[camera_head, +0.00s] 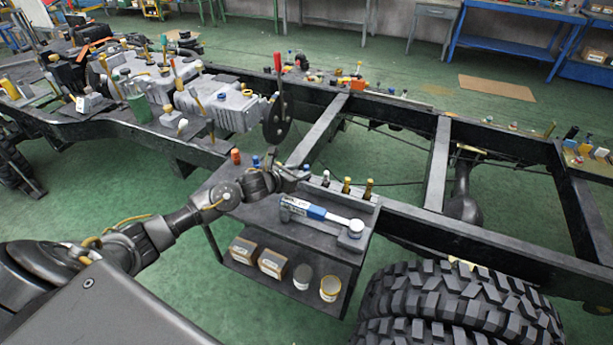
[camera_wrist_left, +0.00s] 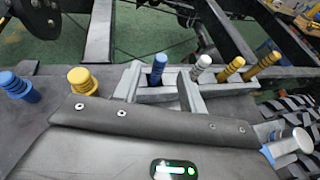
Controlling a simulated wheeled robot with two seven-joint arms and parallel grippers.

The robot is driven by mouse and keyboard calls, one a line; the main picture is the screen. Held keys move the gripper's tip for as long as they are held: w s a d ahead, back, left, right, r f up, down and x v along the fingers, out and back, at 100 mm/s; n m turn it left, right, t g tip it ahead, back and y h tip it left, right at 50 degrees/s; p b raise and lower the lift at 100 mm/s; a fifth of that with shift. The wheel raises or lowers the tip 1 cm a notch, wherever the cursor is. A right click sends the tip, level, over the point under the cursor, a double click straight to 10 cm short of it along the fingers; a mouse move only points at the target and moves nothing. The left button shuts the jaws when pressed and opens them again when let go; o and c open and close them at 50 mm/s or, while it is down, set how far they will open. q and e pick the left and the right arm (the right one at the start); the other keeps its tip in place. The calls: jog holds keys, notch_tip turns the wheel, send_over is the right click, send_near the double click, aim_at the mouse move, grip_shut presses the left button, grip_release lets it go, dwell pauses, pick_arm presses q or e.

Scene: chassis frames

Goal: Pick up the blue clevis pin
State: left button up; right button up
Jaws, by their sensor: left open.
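A blue clevis pin (camera_wrist_left: 157,69) stands upright in a grey rack (camera_wrist_left: 225,88) on the shelf, at the left end of a row with a white pin (camera_wrist_left: 201,66) and two yellow pins (camera_wrist_left: 231,68). In the head view the blue pin (camera_head: 306,168) shows just beyond my left gripper (camera_head: 298,178). In the left wrist view my left gripper (camera_wrist_left: 159,84) is open, with its fingers on either side of the blue pin. I cannot tell whether they touch it. Another blue pin (camera_wrist_left: 16,86) stands apart at far left. My right gripper is not in view.
A yellow-topped pin (camera_wrist_left: 80,80) stands left of the rack. A blue-and-silver tool (camera_head: 318,212) lies on the shelf in front. Boxes (camera_head: 257,258) and cans sit on the lower shelf. The black chassis rail (camera_head: 430,230) runs behind, with a large tire (camera_head: 455,305) at right.

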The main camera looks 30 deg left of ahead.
aim_at(305, 169)
pick_arm(q)
jog(key=p+x, duration=0.1)
jog(key=x, duration=0.4)
jog(key=shift+a, duration=0.1)
grip_shut()
